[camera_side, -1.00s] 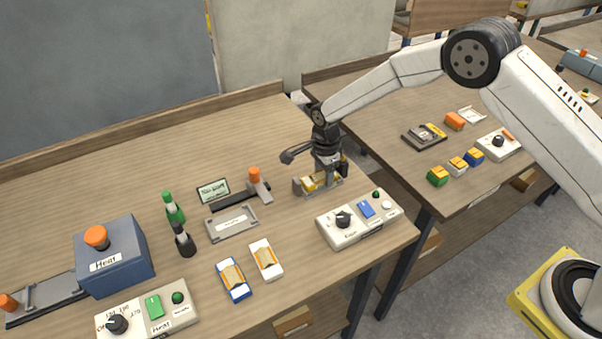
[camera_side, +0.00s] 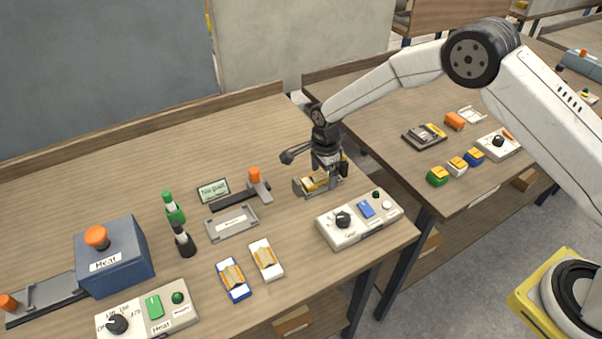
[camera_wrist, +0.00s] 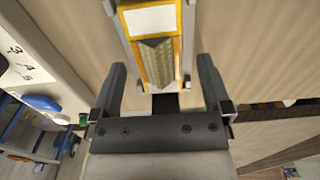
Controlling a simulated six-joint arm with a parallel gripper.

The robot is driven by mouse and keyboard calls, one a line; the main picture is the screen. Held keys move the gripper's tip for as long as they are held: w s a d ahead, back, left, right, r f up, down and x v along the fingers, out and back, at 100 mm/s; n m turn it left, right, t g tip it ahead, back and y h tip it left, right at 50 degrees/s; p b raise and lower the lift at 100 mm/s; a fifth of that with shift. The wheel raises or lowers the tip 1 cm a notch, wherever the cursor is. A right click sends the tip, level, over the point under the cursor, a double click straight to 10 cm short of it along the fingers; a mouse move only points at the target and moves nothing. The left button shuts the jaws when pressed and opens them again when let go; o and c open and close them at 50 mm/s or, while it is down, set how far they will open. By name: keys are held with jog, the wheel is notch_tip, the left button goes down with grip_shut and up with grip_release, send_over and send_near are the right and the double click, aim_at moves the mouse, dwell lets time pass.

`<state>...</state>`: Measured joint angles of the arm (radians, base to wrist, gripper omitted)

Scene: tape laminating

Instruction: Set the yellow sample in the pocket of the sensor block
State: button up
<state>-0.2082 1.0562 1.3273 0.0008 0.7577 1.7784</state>
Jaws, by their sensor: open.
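The yellow sample (camera_side: 313,184), with a white label and a ribbed golden middle, lies in a small grey block (camera_side: 299,187) near the right end of the bench. This block appears to be the sensor block. My gripper (camera_side: 323,184) is directly over them, pointing down. In the wrist view, the open fingers of my gripper (camera_wrist: 162,66) stand either side of the yellow sample (camera_wrist: 152,20), with gaps showing. The pocket floor is hidden, so how deep the sample sits cannot be told.
A white control box (camera_side: 358,219) with a knob and blue switch stands just in front. Left are a grey tray (camera_side: 231,222), a small display (camera_side: 213,190), two strips (camera_side: 233,279), bottles (camera_side: 174,208) and a heater block (camera_side: 114,256). The back of the bench is clear.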

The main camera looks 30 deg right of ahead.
jog(key=shift+r, duration=3.9)
jog(key=shift+s+d+r+n, duration=0.3)
jog(key=shift+s+r+n, duration=0.05)
jog(key=shift+n, duration=0.05)
jog(key=s+d+r+n+t, duration=0.1)
jog(key=s+d+r+n, duration=0.1)
jog(key=s+n, duration=0.3)
jog(key=s+d+r+n, duration=0.2)
jog(key=s+d+n, duration=0.3)
jog(key=s, duration=0.6)
jog(key=s+d+r+n+t, duration=0.1)
jog(key=s+d+r+n, duration=0.1)
jog(key=s+n, duration=0.5)
jog(key=shift+s+d+r+t, duration=0.2)
jog(key=shift+s+d+t, duration=0.1)
jog(key=shift+s+d, duration=0.55)
